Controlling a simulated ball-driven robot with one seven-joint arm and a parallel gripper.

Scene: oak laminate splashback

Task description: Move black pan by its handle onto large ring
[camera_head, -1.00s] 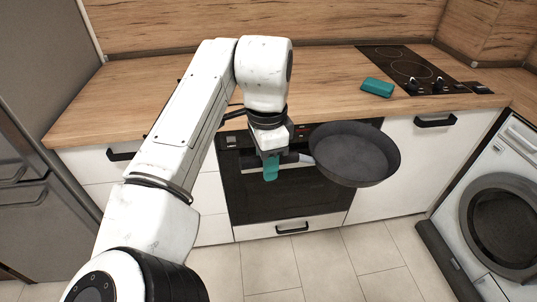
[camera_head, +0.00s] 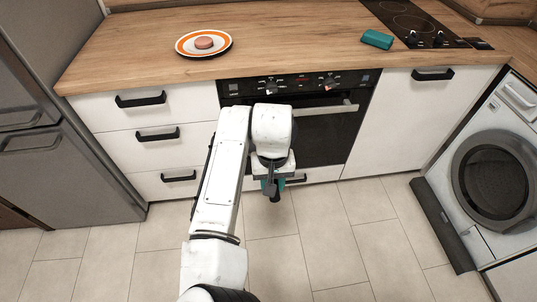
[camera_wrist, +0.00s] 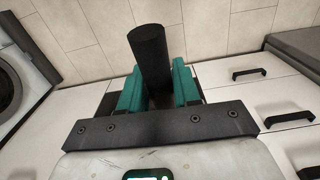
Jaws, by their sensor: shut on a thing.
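My gripper (camera_head: 272,188) is low in front of the oven, well below the counter. In the wrist view its teal fingers (camera_wrist: 159,88) are shut on a dark round bar (camera_wrist: 151,50), which looks like the black pan's handle. The bar's end points away from the wrist. The pan's bowl shows in neither present view. The hob (camera_head: 420,25) is at the upper right of the head view, partly cut off by the frame. The nearer ring (camera_head: 412,23) looks like the large ring; the farther ring is partly cut off.
A teal block (camera_head: 377,39) lies on the wooden counter (camera_head: 300,40) just left of the hob. An orange-rimmed plate (camera_head: 203,53) with a round pinkish thing (camera_head: 204,43) sits left. The oven handle (camera_head: 325,109) and drawer handles stick out. A washing machine (camera_head: 490,180) stands right.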

